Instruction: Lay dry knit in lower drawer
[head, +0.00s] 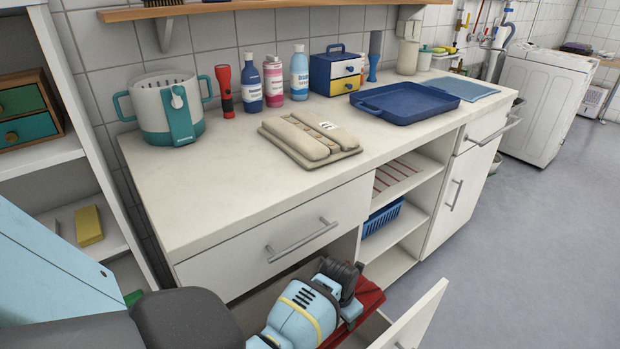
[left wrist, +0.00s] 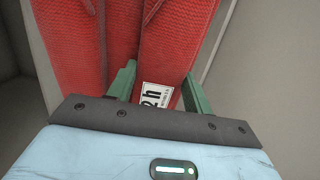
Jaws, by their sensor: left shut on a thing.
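A red folded knit (head: 372,295) lies at the open lower drawer (head: 418,318), partly hidden by my left gripper. In the left wrist view the red knit (left wrist: 122,40) fills the upper middle, with a white label reading "2h". My left gripper (left wrist: 158,92) is shut on the knit, with a green finger on each side of a fold. The drawer's pale walls show around it. A beige folded knit (head: 308,140) with a small white label lies on the counter. My right gripper is not in view.
The white counter (head: 225,195) holds a teal-handled pot (head: 165,108), a red torch (head: 224,90), several bottles, a small blue drawer box (head: 336,72) and a blue tray (head: 405,101). The closed upper drawer (head: 275,235) is above the open one. Open shelves hold a blue basket (head: 381,217).

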